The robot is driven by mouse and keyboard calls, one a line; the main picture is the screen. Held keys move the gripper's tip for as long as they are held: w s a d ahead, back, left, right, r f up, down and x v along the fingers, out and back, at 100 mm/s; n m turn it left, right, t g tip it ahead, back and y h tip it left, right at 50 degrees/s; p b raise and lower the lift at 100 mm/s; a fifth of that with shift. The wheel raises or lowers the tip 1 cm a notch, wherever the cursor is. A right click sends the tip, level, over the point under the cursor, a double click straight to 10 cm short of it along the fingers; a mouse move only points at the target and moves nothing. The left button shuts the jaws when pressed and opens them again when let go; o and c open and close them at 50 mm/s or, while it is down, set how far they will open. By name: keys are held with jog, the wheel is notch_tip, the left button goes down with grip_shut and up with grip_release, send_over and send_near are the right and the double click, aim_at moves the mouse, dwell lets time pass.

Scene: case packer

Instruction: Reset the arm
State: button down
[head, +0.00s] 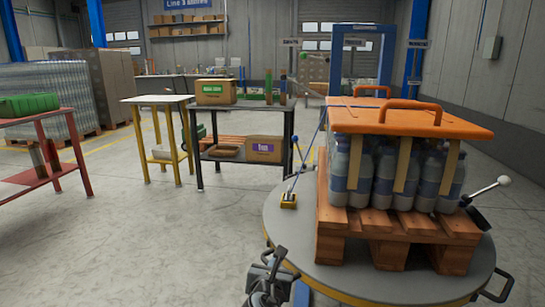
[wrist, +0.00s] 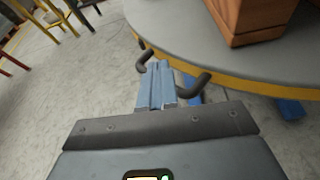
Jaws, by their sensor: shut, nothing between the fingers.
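My gripper (head: 267,277) is at the bottom of the head view, by the near left rim of a round grey turntable (head: 296,245). In the wrist view its blue-grey fingers (wrist: 157,75) are shut together with nothing between them. A dark bent handle (wrist: 194,88) on the turntable's rim shows on both sides of the fingers, which hide its middle. I cannot tell whether they touch it.
A wooden pallet (head: 388,222) with bottles (head: 383,178) under an orange board (head: 405,120) stands on the turntable. A black table (head: 243,158), a yellow-legged table (head: 157,99) and a red table (head: 50,118) stand left. The floor (head: 130,245) between is clear.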

jog(key=s+d+f+m+y, duration=0.1)
jog(key=s+d+f+m, duration=0.1)
jog(key=s+f+m, duration=0.3)
jog(key=s+d+f+g+y, duration=0.1)
jog(key=s+d+f, duration=0.15)
jog(key=s, duration=0.45)
jog(key=s+d+f+m+y, duration=0.1)
jog(key=s+f+m, duration=0.2)
jog(key=s+f, duration=0.25)
jog(key=s+d+r+m+y, duration=0.1)
jog(key=s+d+m, duration=0.35)
jog(key=s, duration=0.55)
jog(key=s+d+r+m, duration=0.1)
jog(key=s+d+m, duration=0.2)
jog(key=s+m, duration=0.55)
jog(key=s+d+r+m+t+h, duration=0.1)
jog(key=s+d+r+m, duration=0.4)
jog(key=s+r, duration=0.5)
jog(key=s+d+r+m+t+h, duration=0.1)
jog(key=s+d+r+m, duration=0.2)
jog(key=s+r+m, duration=0.55)
notch_tip(320, 180, up, 20)
jog(key=s+n+p, duration=0.1)
jog(key=s+p, duration=0.1)
jog(key=p, duration=1.7)
jog(key=shift+f, duration=0.15)
